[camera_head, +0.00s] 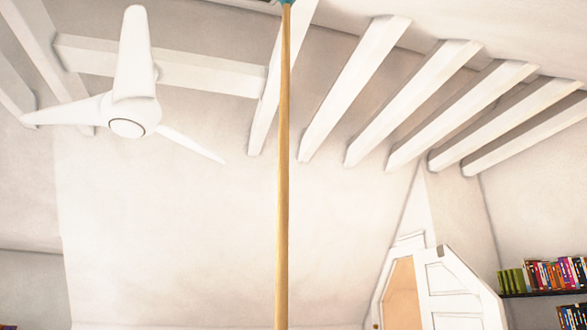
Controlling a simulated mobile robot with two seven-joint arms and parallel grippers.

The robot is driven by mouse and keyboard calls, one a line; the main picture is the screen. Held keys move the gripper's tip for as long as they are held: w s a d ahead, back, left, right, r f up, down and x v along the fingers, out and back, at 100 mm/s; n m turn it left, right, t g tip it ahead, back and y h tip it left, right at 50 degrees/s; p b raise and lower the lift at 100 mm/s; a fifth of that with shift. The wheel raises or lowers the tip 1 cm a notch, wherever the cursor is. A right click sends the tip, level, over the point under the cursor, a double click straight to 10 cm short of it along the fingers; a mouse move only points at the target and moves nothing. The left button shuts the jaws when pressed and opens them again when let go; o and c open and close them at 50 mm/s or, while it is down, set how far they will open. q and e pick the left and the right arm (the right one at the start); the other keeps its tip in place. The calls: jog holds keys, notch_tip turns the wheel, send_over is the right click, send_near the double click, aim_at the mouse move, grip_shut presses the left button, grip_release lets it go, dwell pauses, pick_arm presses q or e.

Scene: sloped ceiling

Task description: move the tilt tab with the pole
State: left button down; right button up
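The pole (283,180) is a long, thin, light-wood rod. It stands nearly upright through the middle of the head view, from the bottom edge to the top edge. A teal piece (287,2) shows at its upper end and is cut off by the top edge. I cannot make out the tilt tab. A dark edge (262,3) shows just left of the teal piece, too little of it to tell what it is. Neither of my grippers shows, and the pole's lower end is out of view.
White ceiling beams (355,85) slope down across the upper right. A white ceiling fan (128,112) hangs at the upper left. A white panelled door (452,292) stands at the lower right, near a shelf (545,294) of books. Open air surrounds the pole's middle.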

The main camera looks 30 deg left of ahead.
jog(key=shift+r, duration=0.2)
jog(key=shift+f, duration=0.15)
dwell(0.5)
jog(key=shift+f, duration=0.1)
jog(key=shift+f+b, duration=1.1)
jog(key=shift+b, duration=0.1)
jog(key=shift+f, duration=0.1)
